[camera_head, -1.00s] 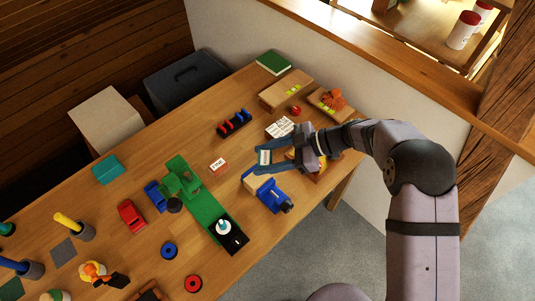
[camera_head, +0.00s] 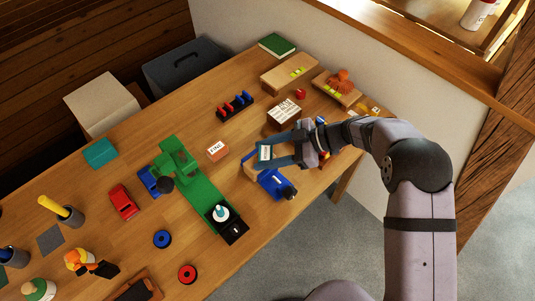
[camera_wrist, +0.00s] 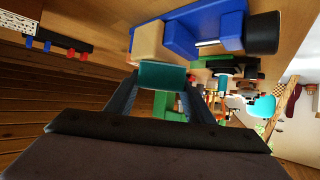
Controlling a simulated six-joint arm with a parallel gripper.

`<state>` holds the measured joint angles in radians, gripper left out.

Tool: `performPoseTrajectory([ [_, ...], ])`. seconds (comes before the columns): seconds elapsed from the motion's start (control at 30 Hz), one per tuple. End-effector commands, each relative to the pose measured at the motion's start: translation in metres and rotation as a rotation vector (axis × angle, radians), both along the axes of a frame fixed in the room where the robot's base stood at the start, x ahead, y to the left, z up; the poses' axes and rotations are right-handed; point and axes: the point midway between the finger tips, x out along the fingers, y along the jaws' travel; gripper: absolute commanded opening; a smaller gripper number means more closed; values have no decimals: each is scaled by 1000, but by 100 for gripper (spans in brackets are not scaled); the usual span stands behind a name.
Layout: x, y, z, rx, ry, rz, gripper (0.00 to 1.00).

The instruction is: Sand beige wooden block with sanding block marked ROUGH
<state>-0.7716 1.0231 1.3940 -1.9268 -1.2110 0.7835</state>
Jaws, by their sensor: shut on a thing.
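My gripper (camera_head: 272,153) is shut on a teal sanding block (camera_head: 265,153) with a white label on top; the label is too small to read. The teal block also shows between the fingertips in the wrist view (camera_wrist: 162,76). The beige wooden block (camera_head: 250,167) sits in the jaws of a blue vise (camera_head: 275,184) on the bench. In the wrist view the beige block (camera_wrist: 147,43) appears just beyond the sanding block. In the head view the sanding block overlaps the beige block's far side; I cannot tell whether they touch.
A red block marked FINE (camera_head: 217,151) lies to the left on the bench (camera_head: 130,158). A white-labelled block (camera_head: 284,113) and a rack of blue and red pieces (camera_head: 235,105) lie behind. A green machine (camera_head: 190,180) stands left of the vise.

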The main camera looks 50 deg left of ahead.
Motion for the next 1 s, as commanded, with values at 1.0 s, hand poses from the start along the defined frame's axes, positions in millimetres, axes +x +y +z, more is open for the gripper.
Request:
performPoseTrajectory([
  [1.0, -22, -10, 3, -6, 5, 4, 26],
])
